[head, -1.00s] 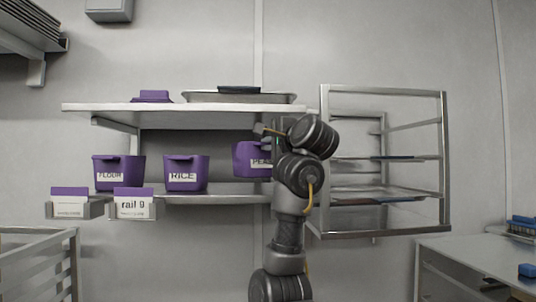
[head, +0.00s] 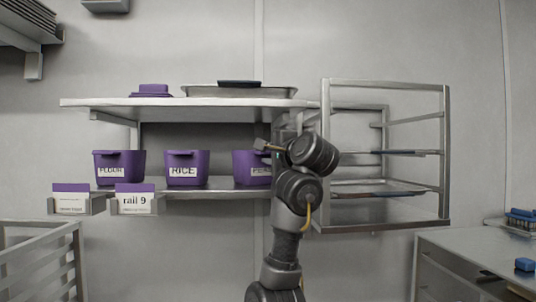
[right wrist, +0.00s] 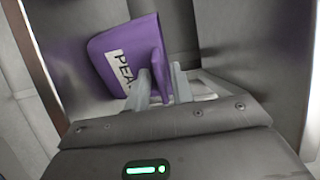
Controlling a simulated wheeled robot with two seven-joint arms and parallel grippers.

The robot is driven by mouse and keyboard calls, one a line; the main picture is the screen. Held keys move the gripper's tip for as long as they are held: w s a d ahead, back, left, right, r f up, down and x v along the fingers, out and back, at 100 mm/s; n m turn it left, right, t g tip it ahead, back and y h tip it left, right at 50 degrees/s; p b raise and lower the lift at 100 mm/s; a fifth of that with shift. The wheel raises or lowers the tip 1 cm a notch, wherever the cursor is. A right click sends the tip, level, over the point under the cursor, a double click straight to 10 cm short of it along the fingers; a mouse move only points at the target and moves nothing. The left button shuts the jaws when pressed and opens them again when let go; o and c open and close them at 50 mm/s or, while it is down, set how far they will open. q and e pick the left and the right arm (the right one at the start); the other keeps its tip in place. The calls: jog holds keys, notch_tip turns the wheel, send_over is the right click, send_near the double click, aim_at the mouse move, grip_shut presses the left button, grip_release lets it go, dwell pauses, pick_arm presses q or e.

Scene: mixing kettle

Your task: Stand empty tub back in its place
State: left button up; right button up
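The purple tub labelled PEAS (head: 250,168) is at the right end of the lower shelf (head: 225,194), its base level with the neighbouring tubs. My arm hides its right side. In the right wrist view the tub (right wrist: 122,45) shows its label and a purple handle tab. My right gripper (right wrist: 162,85) has one finger on each side of this tab and appears shut on it. In the head view the gripper (head: 272,148) is mostly hidden by my wrist. My left gripper is not in view.
Purple tubs FLOUR (head: 119,167) and RICE (head: 187,168) stand to the left on the same shelf. An upper shelf (head: 180,103) with a metal tray (head: 240,90) overhangs them. A metal rack (head: 447,160) stands close on the right.

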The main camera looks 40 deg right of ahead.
jog(key=shift+o, duration=0.2)
jog(key=shift+r, duration=0.15)
jog(key=shift+s, duration=0.1)
jog(key=b+v, duration=1.1)
jog(key=b, duration=1)
jog(key=shift+s, duration=0.35)
jog(key=shift+a, duration=0.15)
